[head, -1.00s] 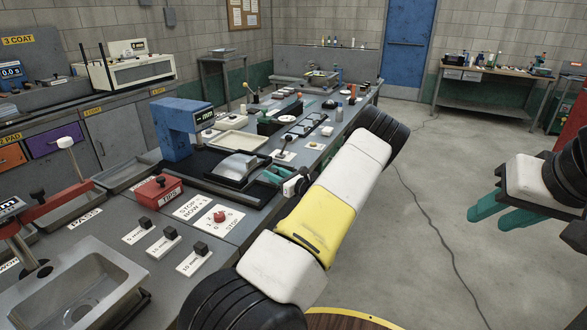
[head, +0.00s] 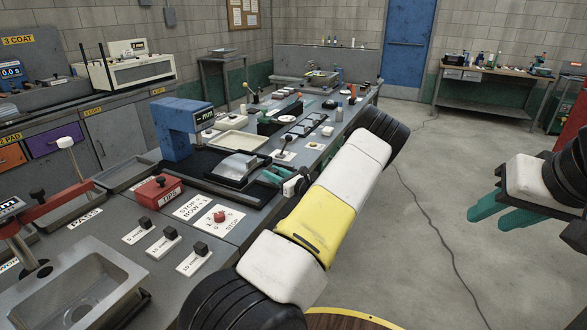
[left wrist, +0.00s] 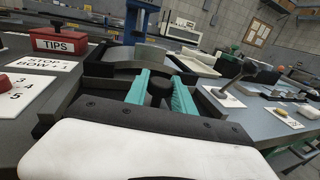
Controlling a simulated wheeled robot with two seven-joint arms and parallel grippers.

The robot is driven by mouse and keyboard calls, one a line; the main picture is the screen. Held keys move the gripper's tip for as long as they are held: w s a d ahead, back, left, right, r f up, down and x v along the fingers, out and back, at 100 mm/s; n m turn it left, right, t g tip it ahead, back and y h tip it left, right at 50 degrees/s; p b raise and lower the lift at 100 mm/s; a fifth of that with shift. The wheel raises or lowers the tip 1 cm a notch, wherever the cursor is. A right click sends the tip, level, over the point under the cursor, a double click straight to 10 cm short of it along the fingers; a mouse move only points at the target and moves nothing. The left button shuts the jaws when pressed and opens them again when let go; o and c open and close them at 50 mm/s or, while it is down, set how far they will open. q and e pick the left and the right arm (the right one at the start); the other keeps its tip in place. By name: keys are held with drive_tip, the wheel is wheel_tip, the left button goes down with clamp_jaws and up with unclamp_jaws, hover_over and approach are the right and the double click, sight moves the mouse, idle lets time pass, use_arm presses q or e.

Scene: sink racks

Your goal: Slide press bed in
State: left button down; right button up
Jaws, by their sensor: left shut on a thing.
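The press is a blue upright frame (head: 172,128) with a small display, standing on the bench in the head view. Its bed is a grey block (head: 238,164) on a black slide, out in front of the press; the bed also shows in the left wrist view (left wrist: 150,66). My left gripper (head: 274,175) is at the near side of the bed. In the left wrist view its teal fingers (left wrist: 160,82) are shut on a black knob (left wrist: 159,94) at the bed's front. My right gripper (head: 492,218) is open and empty, off to the right above the floor.
A red TIPS box (head: 158,187) and a red stop knob (head: 219,216) stand left of the slide. A cream tray (head: 241,142) and a black lever (head: 285,143) stand to its right. My left arm hides part of the bench edge.

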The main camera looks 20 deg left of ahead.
sight(242, 167)
idle(0.4)
use_arm(q)
drive_tip(key=a, duration=0.6)
drive_tip(key=w+a, duration=0.1)
drive_tip(key=a, duration=1.2)
drive_tip(key=shift+w, duration=0.2)
drive_tip(key=shift+a+r, duration=0.1)
drive_tip(key=shift+a, duration=0.05)
drive_tip(key=c, duration=1.1)
unclamp_jaws()
drive_tip(key=shift+a, duration=0.15)
drive_tip(key=shift+o, duration=0.2)
drive_tip(key=v, duration=0.8)
drive_tip(key=shift+w, duration=0.1)
